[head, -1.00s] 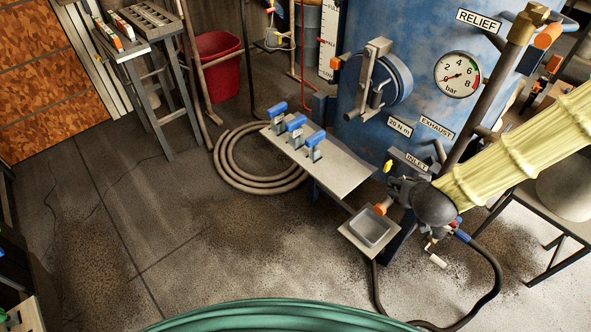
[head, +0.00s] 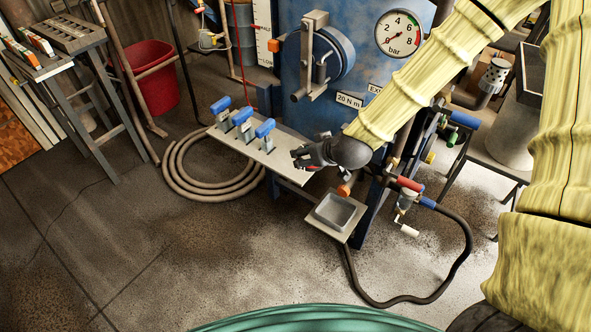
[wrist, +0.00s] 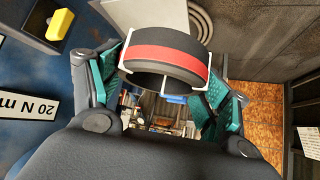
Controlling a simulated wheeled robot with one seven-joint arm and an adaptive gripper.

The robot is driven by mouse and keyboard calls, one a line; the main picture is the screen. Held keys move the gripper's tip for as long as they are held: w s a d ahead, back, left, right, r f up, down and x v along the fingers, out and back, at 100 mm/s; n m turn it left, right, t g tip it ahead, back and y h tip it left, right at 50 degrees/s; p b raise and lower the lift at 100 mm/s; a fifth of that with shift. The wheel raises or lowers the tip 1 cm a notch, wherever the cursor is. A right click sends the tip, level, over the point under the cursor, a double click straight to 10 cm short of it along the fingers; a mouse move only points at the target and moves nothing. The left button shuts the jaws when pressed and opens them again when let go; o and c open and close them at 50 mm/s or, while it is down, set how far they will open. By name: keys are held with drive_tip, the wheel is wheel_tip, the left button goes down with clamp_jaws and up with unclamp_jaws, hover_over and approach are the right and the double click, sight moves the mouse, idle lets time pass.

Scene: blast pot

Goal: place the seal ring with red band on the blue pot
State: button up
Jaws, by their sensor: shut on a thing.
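The seal ring (wrist: 165,55) is black with a red band around its outside. In the wrist view my gripper (wrist: 165,90) is shut on it, with teal finger pads at either side. In the head view my gripper (head: 298,157) is in front of the blue pot (head: 362,72), over the right end of its grey shelf; I cannot make out the ring there. The pot has a round hatch (head: 334,52) with a clamp and handle, left of the pressure gauge (head: 399,33). The pot's blue surface also shows at the left of the wrist view (wrist: 30,65).
Three blue-handled tools (head: 243,122) stand on the grey shelf (head: 282,162). A small square tray (head: 335,212) sits below my gripper. A coiled hose (head: 185,180) lies on the floor at left, and a black hose (head: 465,250) curves at right.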

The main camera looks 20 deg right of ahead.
drive_tip(key=d+f+n+y+b, duration=0.2)
drive_tip(key=d+f+n+b, duration=0.1)
drive_tip(key=d+f+b, duration=0.65)
drive_tip(key=shift+n+g, duration=0.3)
drive_tip(key=shift+g, duration=0.1)
drive_tip(key=w+a+b, duration=0.1)
drive_tip(key=w+a, duration=0.2)
drive_tip(key=w, duration=0.1)
drive_tip(key=w+a+b, duration=0.1)
drive_tip(key=w+a, duration=0.2)
drive_tip(key=w, duration=0.2)
drive_tip(key=w+a+b, duration=0.1)
drive_tip(key=w+a, duration=0.2)
drive_tip(key=w, duration=0.1)
drive_tip(key=shift+w+a+f, duration=0.1)
drive_tip(key=shift+w+a, duration=0.05)
drive_tip(key=shift+a, duration=0.1)
drive_tip(key=shift+f+b, duration=0.45)
drive_tip(key=shift+f, duration=1.25)
drive_tip(key=shift+f, duration=0.15)
drive_tip(key=o, duration=1.1)
